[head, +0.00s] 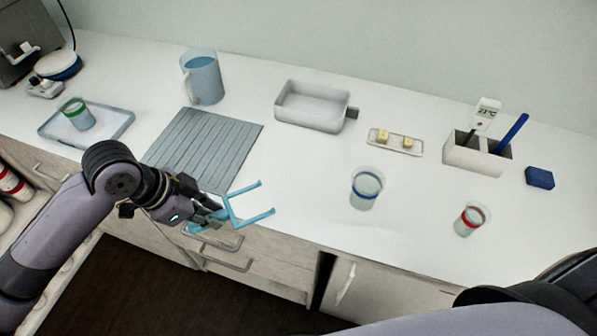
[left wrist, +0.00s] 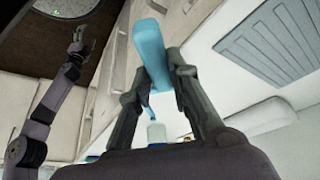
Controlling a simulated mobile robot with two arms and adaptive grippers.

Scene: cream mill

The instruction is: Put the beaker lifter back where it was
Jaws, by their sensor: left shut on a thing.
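The beaker lifter (head: 254,218) is a light blue tool with a two-pronged fork. My left gripper (head: 217,213) is shut on its handle and holds it near the counter's front edge, above the drawers. The fork points right in the head view. In the left wrist view the blue lifter (left wrist: 150,52) shows between the fingers of my left gripper (left wrist: 157,78). My right arm crosses the lower right corner of the head view, with its gripper out of that frame. My right gripper (left wrist: 82,40) shows small in the left wrist view; its opening is unclear.
A ribbed grey mat (head: 205,145) lies behind the left gripper, with a blue-filled jug (head: 203,80) beyond. A beaker (head: 366,188) and a red-banded beaker (head: 471,220) stand to the right. A white holder (head: 476,158) and an empty tray (head: 312,106) are farther back. The counter's front middle is clear.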

